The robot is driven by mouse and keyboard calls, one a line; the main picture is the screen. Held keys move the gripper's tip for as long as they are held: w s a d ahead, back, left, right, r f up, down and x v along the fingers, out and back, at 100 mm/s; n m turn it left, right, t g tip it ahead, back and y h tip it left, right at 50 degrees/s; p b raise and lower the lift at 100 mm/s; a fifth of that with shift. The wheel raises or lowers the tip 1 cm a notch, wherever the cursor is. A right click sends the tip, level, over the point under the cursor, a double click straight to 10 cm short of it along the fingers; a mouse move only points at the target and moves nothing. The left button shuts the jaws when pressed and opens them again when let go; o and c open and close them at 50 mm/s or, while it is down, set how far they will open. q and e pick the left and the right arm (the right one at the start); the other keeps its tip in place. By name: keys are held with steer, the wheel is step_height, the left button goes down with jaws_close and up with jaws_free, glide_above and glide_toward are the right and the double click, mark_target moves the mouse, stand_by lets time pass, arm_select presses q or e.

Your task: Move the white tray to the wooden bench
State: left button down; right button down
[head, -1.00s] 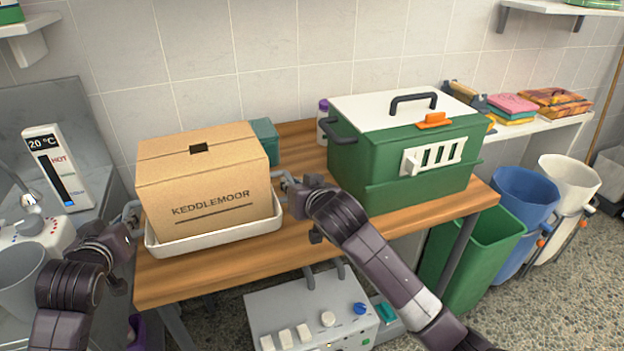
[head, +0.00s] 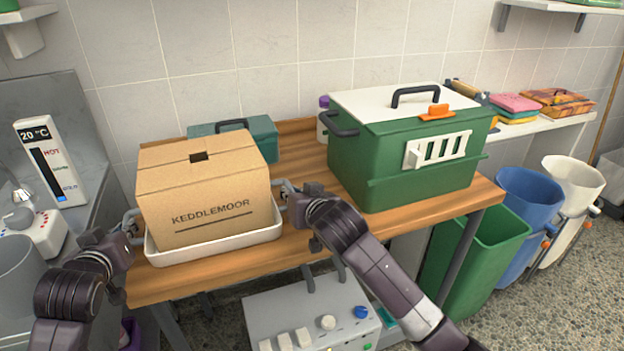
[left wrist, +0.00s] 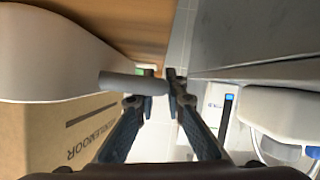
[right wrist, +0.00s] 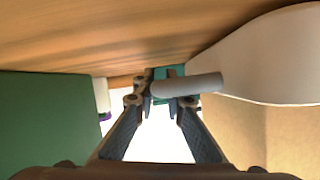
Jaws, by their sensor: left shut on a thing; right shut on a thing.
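The white tray (head: 215,247) carries a large cardboard carton (head: 205,195) marked KEDDLEMOOR. It is at the front left part of the wooden bench (head: 305,240); I cannot tell if its underside touches the wood. My left gripper (head: 130,229) is shut on the tray's left handle, a grey bar (left wrist: 133,83) in the left wrist view. My right gripper (head: 288,194) is shut on the right handle, which shows in the right wrist view (right wrist: 190,86). The carton hides much of the tray's inside and back.
A green crate with a white lid (head: 405,150) stands on the bench to the right. A teal box (head: 262,138) is close behind the carton. A grey control box (head: 310,315) is below the front edge.

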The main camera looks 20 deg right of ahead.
arm_select(q)
steer(key=c, duration=2.4)
jaws_free()
steer(key=shift+f, duration=0.15)
arm_select(e)
steer(key=c, duration=2.4)
jaws_free()
steer(key=shift+f, duration=0.15)
arm_select(q)
steer(key=o, duration=0.4)
arm_select(e)
steer(key=o, duration=0.4)
arm_select(q)
steer(key=shift+s, duration=0.2)
arm_select(e)
steer(key=shift+s, duration=0.15)
arm_select(q)
steer(key=v, duration=1.1)
steer(key=shift+s+r, duration=0.3)
arm_select(e)
steer(key=v, duration=1.2)
